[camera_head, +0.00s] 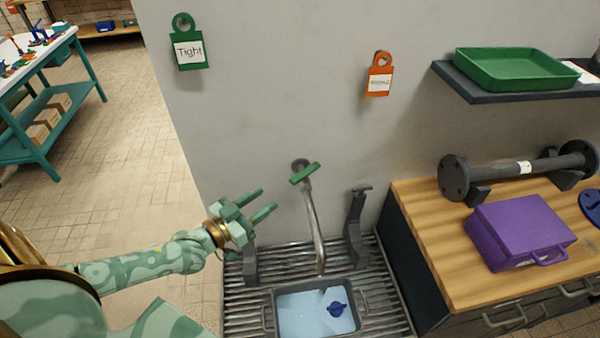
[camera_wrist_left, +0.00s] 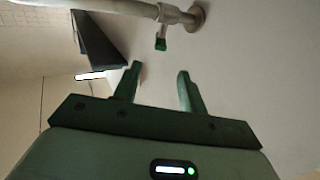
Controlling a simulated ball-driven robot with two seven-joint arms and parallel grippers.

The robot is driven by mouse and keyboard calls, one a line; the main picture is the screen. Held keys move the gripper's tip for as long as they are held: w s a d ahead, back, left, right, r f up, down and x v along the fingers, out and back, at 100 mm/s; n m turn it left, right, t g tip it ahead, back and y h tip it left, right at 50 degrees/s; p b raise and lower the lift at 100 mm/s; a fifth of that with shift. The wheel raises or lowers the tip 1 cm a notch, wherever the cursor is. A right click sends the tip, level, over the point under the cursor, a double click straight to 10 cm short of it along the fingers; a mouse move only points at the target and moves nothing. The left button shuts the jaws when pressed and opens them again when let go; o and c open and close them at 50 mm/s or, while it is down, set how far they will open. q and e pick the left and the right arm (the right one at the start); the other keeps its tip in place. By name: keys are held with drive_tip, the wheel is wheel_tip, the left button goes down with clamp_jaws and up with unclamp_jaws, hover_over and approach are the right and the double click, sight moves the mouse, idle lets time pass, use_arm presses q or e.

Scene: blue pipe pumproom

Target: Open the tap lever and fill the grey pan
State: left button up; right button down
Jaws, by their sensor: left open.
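The tap (camera_head: 314,222) comes out of the grey wall and its metal spout reaches down over the pan. Its green lever (camera_head: 305,173) sits near the wall flange; the lever (camera_wrist_left: 161,44) also shows in the left wrist view, beyond the fingertips. The grey pan (camera_head: 268,321) stands on the slatted grate below the spout. It shows a pale blue, water-like surface with a small dark blue object in it. I cannot make out a stream. My left gripper (camera_head: 267,201) is open and empty, left of and below the lever, apart from it. My right gripper is not in view.
Two dark upright brackets (camera_head: 356,228) flank the spout on the grate. A wooden counter (camera_head: 440,246) at right holds a purple case (camera_head: 519,232) and a dark flanged pipe (camera_head: 505,172). A shelf carries a green tray (camera_head: 515,70). Green and orange tags hang on the wall.

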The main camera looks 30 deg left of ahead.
use_arm(q)
approach(304, 172)
drive_tip(key=b+x, duration=0.1)
drive_tip(key=x, duration=0.7)
drive_tip(key=shift+w+d+f+b, duration=0.1)
drive_tip(key=shift+w+f+b, duration=0.05)
drive_tip(key=shift+w+b, duration=0.25)
drive_tip(key=shift+w+d, duration=0.2)
drive_tip(key=shift+w, duration=0.35)
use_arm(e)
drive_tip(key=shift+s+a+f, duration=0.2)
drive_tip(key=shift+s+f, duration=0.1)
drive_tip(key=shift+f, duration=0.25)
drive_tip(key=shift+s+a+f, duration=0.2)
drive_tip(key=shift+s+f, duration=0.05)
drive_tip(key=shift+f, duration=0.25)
